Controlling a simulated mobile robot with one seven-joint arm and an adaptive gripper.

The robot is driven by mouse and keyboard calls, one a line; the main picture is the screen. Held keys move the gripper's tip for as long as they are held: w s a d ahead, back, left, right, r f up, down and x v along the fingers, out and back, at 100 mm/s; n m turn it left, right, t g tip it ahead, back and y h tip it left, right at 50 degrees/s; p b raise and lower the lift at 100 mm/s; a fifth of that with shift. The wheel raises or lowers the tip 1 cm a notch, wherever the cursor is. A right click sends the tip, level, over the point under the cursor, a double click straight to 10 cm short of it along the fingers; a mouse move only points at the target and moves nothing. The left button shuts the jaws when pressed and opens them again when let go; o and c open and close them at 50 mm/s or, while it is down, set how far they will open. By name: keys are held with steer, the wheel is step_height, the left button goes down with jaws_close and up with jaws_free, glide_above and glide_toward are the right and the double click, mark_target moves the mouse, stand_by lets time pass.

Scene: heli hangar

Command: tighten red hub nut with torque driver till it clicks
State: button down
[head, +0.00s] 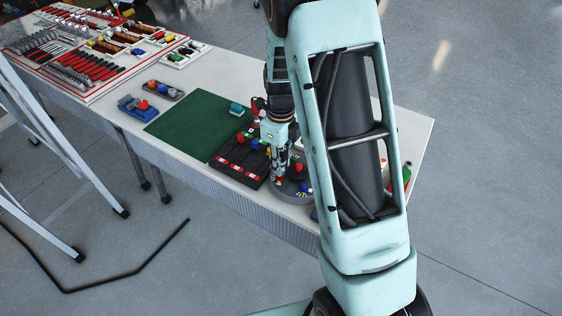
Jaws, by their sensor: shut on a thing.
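My gripper (277,168) points down over the table, between a black rack and a dark round hub. It is shut on a slim upright tool, which looks like the torque driver; the tool is small and mostly covered by the fingers. The hub (290,193) is a dark grey disc with small coloured parts on it. A red piece (299,168), perhaps the red hub nut, shows on its raised middle, just right of my gripper. I cannot tell whether the tool touches any nut. My arm hides the hub's right side.
The black rack (228,168) with red labels and coloured-top tools stands just left of my gripper. A green mat (190,127) lies further left, with a teal block (236,107) on it. A blue vise-like tool (136,106) and tool trays (75,70) fill the far left.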

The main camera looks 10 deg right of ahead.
steer(key=shift+f+b, duration=0.7)
steer(key=shift+f, duration=0.35)
stand_by(0.8)
